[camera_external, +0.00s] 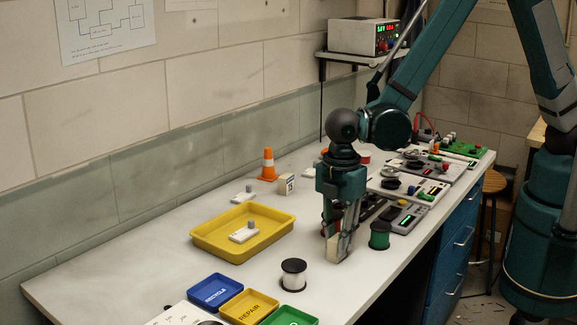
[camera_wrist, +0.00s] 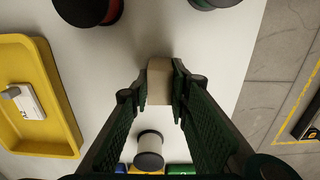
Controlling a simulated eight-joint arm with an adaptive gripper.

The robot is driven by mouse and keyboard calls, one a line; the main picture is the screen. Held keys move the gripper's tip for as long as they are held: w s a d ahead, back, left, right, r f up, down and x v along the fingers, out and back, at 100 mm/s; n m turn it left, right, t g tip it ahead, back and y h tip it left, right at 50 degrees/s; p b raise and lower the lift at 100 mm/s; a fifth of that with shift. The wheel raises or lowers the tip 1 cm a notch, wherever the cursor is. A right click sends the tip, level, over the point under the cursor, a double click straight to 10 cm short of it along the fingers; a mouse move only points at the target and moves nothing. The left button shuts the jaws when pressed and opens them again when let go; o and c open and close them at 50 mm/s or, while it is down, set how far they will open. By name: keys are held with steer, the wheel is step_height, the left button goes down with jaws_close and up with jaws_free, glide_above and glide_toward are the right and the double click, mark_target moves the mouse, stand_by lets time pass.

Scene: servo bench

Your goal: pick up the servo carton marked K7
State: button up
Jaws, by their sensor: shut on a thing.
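My gripper (camera_external: 338,240) points down at the right of the bench, beyond the white spool. In the wrist view its two fingers (camera_wrist: 159,88) are shut on the sides of a small tan carton (camera_wrist: 159,78). Part of this held carton (camera_external: 334,254) shows low between the fingers in the external view, at or close to the bench top. I cannot read a mark on it, and I cannot tell if it touches the bench. Another small pale carton (camera_external: 286,184) with a dark mark, too small to read, stands near the orange cone.
A yellow tray (camera_external: 205,241) holding a servo lies to the left. A white spool (camera_external: 293,275) and a green spool (camera_external: 379,235) stand near the gripper. Blue, yellow and green bins (camera_external: 216,290) line the front. An orange cone (camera_external: 268,164) and electronics boards (camera_external: 418,186) stand farther back.

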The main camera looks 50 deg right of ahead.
steer(key=shift+r, duration=4.95)
